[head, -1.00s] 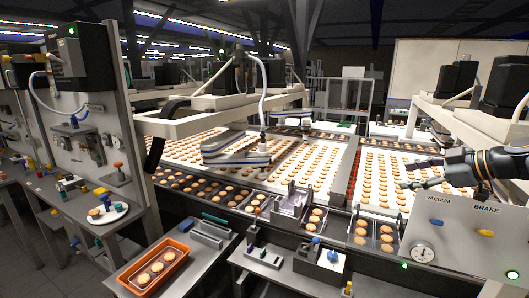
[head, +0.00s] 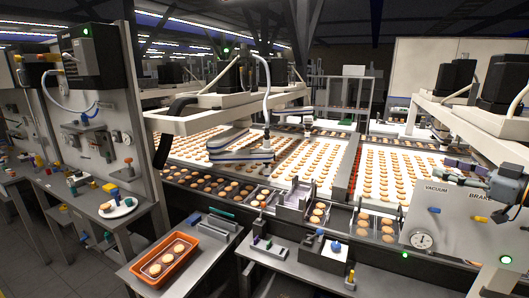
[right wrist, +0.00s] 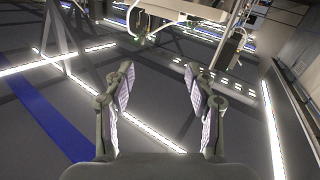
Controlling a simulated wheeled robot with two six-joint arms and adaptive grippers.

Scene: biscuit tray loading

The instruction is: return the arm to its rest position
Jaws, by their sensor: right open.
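My right gripper (head: 445,171) is at the right edge of the head view, above the panel marked VACUUM and BRAKE and in front of the biscuit belt. Its dark arm comes in from the right edge. In the right wrist view, the two fingers of the right gripper (right wrist: 160,78) stand wide apart with nothing between them. Behind them are a dark surface and bright light strips. My left gripper is in neither view.
The grey control panel (head: 455,226) is close below the right gripper. White machine frames (head: 478,130) stand behind it. Biscuit-covered belts (head: 352,170) fill the middle. An orange tray (head: 150,281) with biscuits rests on the front-left table. A plate (head: 118,209) is at the left.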

